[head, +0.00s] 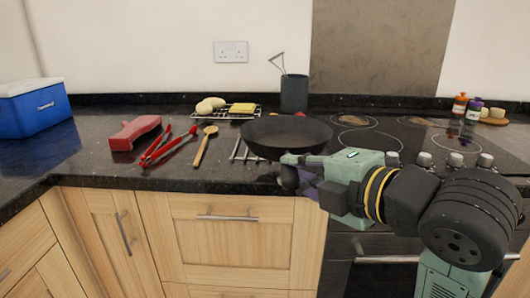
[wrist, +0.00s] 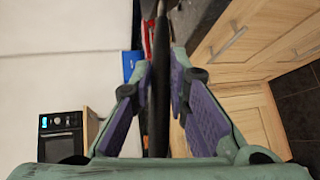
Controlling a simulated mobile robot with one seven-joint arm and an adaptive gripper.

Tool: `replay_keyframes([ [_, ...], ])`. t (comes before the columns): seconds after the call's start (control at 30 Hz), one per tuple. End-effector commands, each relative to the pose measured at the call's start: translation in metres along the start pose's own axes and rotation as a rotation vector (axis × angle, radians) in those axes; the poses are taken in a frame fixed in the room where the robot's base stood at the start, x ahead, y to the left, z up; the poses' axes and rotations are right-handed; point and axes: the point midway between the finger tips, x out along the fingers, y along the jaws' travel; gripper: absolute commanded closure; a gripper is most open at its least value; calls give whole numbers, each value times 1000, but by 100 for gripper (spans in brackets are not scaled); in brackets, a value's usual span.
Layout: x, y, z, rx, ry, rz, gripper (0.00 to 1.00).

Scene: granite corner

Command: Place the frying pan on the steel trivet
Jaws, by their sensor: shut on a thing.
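The black frying pan (head: 287,137) is roughly level over the counter near the hob, its body overlapping the steel trivet in the head view. My gripper (head: 296,176) is on the pan's near side. In the wrist view my gripper's purple-padded fingers (wrist: 158,95) are shut on the pan's dark handle (wrist: 159,110), which runs between them. The steel trivet (head: 238,151) shows only as a few thin bars at the pan's left edge; the rest is hidden behind the pan. I cannot tell whether the pan touches the trivet.
A wooden spoon (head: 204,146), red tongs (head: 165,149) and a red object (head: 135,132) lie left of the trivet. A wire rack (head: 226,115) with food and a dark utensil pot (head: 294,93) stand behind. The hob (head: 405,138) is right; a blue cooler (head: 35,108) is far left.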

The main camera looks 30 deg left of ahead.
Motion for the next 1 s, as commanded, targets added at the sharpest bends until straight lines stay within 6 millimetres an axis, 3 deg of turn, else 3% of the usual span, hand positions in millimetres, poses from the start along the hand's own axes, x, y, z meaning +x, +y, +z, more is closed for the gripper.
replay_keyframes([
  [0.3, 78, 14, 20, 0, 4, 2, 100],
  [0.5, 116, 19, 32, -1, 1, 3, 100],
  [0.73, 132, 17, 36, -2, -2, 4, 100],
  [1.0, 139, -11, 34, -1, -2, 5, 100],
])
